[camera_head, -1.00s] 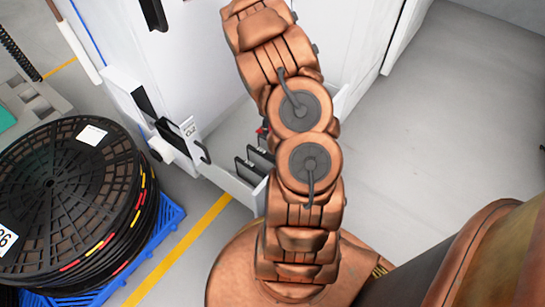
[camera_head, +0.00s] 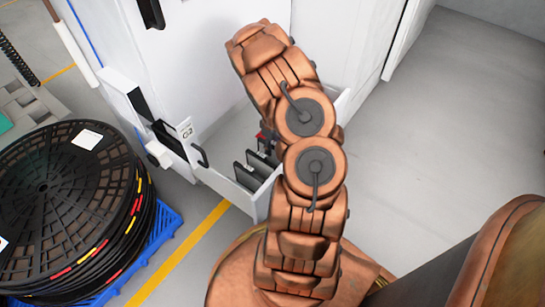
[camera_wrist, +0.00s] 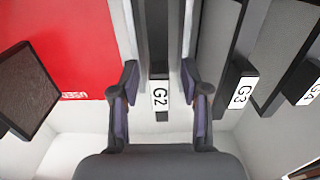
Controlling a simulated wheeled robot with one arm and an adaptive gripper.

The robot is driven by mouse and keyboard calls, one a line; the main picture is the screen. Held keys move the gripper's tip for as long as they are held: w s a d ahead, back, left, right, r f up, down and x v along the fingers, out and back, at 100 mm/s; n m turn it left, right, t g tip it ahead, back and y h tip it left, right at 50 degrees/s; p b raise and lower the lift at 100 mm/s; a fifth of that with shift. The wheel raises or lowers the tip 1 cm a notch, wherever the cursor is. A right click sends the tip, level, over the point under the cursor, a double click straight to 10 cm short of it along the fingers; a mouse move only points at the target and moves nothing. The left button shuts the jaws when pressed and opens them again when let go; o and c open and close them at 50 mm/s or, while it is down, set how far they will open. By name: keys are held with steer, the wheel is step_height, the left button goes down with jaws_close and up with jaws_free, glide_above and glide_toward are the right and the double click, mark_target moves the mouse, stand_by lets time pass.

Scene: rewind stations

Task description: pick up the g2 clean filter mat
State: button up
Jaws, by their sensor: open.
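The G2 clean filter mat (camera_wrist: 160,120) is a narrow dark slab seen edge-on in the wrist view, with a white G2 label on its near end. My gripper (camera_wrist: 159,70) is open, with one finger on each side of the mat. A gap shows between each finger and the mat, so it is not gripped. Several dark mats (camera_head: 250,172) stand in the open white drawer there, partly behind my arm; I cannot tell which is G2.
Mats labelled G3 (camera_wrist: 239,88) and G4 (camera_wrist: 300,95) stand to the right. A red panel (camera_wrist: 70,45) and a brownish dark-framed mat (camera_wrist: 28,90) lie left. A white cabinet (camera_head: 215,60) stands behind the drawer. A black reel stack (camera_head: 70,200) sits on a blue pallet (camera_head: 165,225).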

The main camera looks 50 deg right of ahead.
steer(key=shift+c, duration=0.3)
jaws_close()
stand_by(0.4)
